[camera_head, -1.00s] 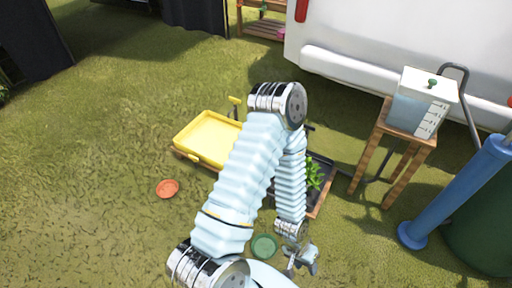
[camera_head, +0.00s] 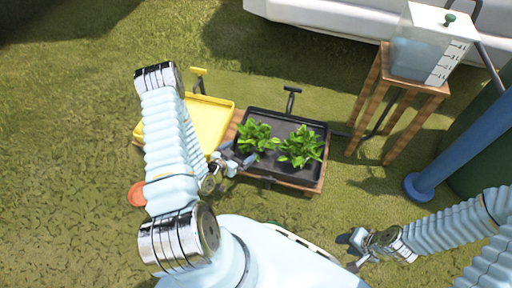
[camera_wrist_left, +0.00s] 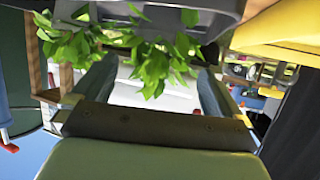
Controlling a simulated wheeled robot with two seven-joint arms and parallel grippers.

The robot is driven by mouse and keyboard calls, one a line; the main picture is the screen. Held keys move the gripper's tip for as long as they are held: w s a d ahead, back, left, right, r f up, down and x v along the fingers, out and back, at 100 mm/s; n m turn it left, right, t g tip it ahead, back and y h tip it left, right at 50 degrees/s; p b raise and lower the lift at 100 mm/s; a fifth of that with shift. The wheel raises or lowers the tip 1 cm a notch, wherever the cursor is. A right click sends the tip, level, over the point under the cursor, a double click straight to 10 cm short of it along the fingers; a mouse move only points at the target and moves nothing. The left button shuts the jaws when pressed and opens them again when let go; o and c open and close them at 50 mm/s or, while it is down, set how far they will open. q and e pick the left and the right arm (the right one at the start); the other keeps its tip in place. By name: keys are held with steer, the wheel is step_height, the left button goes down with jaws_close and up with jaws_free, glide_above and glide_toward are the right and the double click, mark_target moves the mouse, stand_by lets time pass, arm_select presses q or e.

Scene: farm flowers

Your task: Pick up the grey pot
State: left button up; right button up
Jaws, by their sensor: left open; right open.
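The grey pot appears as a dark grey rectangular tub (camera_head: 291,124) on a low wooden base, with two leafy green plants (camera_head: 300,147) in it. My left gripper (camera_head: 238,160) is open at the tub's near left corner, and I cannot tell whether it touches. In the left wrist view, leaves hang between and beyond the open fingers of my left gripper (camera_wrist_left: 153,75), and a grey wall of the tub (camera_wrist_left: 205,14) spans the top. My right gripper (camera_head: 352,250) is open and empty near the ground, in front and to the right of the tub.
A yellow tub (camera_head: 214,118) stands left of the grey one, partly behind my left arm. An orange dish (camera_head: 136,195) lies at left. A wooden stand (camera_head: 364,100) with a water tank (camera_head: 412,62) and a blue cylinder (camera_head: 455,150) are at right. Grass is open at far left.

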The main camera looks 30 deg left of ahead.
mark_target(256, 142)
arm_select(q)
steer(key=b+x, duration=0.1)
steer(key=x, duration=1.1)
steer(key=c, duration=0.9)
